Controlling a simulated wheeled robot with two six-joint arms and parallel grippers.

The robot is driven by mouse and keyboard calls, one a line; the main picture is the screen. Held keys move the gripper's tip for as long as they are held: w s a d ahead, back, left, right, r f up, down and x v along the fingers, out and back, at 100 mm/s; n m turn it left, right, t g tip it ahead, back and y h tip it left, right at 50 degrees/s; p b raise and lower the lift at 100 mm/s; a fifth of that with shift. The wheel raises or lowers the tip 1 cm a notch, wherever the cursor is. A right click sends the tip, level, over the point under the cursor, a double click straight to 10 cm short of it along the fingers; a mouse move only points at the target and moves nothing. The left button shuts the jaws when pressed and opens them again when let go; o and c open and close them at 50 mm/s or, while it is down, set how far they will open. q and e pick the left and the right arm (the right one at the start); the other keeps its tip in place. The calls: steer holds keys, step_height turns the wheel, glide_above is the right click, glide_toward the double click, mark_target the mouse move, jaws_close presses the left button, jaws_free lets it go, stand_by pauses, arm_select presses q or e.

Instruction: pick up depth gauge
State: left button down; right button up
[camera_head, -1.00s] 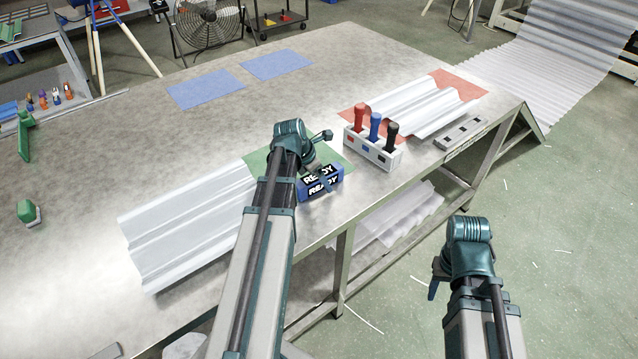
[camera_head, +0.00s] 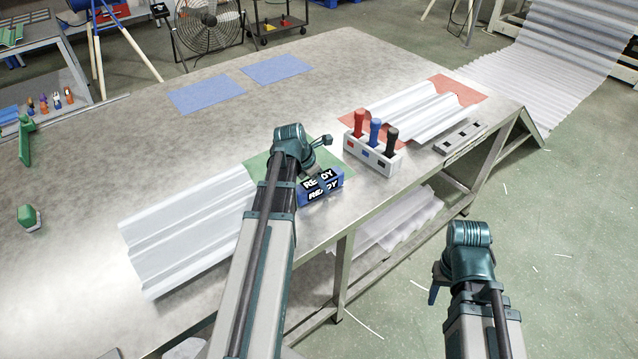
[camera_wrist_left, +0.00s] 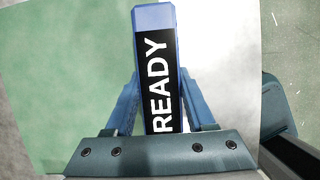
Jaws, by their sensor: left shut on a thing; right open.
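The depth gauge appears to be the blue block marked READY (camera_head: 322,187), at the table's front edge by the green mat (camera_head: 258,166). In the left wrist view the block (camera_wrist_left: 156,70) stands lengthwise between my fingers, its black label with white letters facing the camera. My left gripper (camera_wrist_left: 160,110) is shut on it, one blue finger along each side. In the head view my left gripper (camera_head: 316,168) is over the block and partly hides it and the mat. My right gripper (camera_head: 436,284) is open and empty, off the table over the floor.
Corrugated sheets lie left (camera_head: 185,230) and on the red mat (camera_head: 465,90). A grey slotted bar (camera_head: 460,136) lies at the right edge. The table's middle is clear.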

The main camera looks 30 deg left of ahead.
arm_select(q)
step_height(320, 180, up, 10)
steer(key=p, duration=0.9)
steer(key=shift+f, duration=0.1)
